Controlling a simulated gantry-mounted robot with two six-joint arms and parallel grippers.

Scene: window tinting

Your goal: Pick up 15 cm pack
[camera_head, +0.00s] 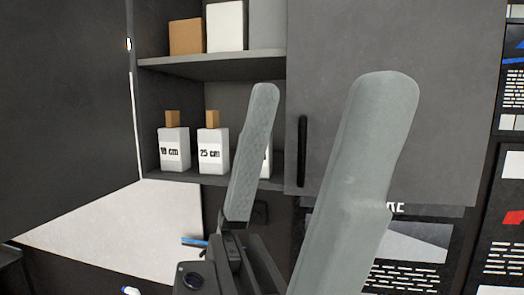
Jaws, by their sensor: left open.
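Several white packs with brown tops stand on the lower shelf (190,177) of an open cabinet. The left pack (174,150) has a label that is hard to read, perhaps 10 or 19 cm. The pack beside it (213,152) reads 25 cm. A third white pack (266,163) is mostly hidden behind a finger of my left gripper, and its label cannot be read. My left gripper (318,95) is open and empty, its two grey fingers pointing up in front of the cabinet. My right gripper is not in view.
A cabinet door (440,110) with a black handle (302,150) is at the right. Brown, white and grey boxes (226,27) stand on the upper shelf (215,62). A white surface (110,235) lies at lower left. Printed panels (420,265) are at lower right.

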